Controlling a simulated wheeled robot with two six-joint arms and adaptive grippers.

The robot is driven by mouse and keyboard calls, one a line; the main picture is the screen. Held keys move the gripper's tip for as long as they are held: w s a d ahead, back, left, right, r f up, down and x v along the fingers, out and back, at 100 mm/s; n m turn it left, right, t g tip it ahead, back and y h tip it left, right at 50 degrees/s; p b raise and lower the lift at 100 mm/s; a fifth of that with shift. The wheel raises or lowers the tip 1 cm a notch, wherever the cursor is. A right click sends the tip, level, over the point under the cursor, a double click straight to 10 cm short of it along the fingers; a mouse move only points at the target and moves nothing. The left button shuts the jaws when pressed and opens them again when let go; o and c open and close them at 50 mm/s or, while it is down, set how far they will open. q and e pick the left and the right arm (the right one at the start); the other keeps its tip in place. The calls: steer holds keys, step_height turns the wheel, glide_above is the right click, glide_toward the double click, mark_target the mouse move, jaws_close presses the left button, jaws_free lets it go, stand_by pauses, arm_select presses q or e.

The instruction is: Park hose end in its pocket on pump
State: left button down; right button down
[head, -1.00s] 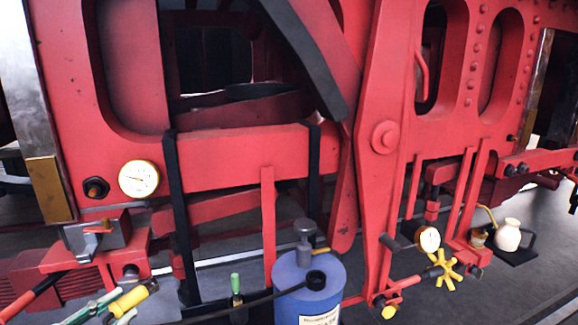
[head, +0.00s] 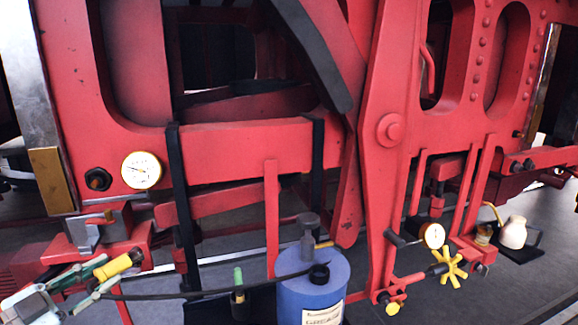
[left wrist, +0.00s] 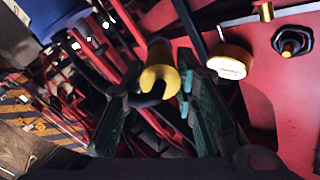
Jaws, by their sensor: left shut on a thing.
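The yellow hose end (head: 120,265) is between the fingers of my left gripper (head: 104,274), at the lower left of the head view. The gripper is shut on it. In the left wrist view, the hose end (left wrist: 159,72) sits between the two green fingers (left wrist: 158,112). A black hose (head: 215,294) runs from there right to the blue pump (head: 312,300), which stands at the bottom middle. A dark round pocket (head: 319,274) is on the pump's top, beside its grey knob (head: 308,240). The hose end is well left of the pump. My right gripper is not in view.
A red locomotive frame (head: 235,155) fills the background, with a white gauge (head: 141,170) above the hose end. A green-handled tool (head: 238,280) stands left of the pump. A yellow handwheel (head: 447,265) and a cream jug (head: 513,232) are at right. Grey floor (head: 480,295) is open at lower right.

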arm_select(q)
steer(key=shift+w+a+r+b, duration=1.05)
steer(key=shift+w+a+r, duration=0.55)
steer(key=shift+a, duration=0.85)
steer(key=shift+w+a+r+b, duration=1.05)
steer(key=shift+w+a+r, duration=0.6)
steer(key=shift+a, duration=0.8)
steer(key=shift+w+a+r+b, duration=1.15)
steer(key=shift+w+a, duration=0.75)
steer(key=shift+a, duration=0.55)
steer(key=shift+r, duration=0.1)
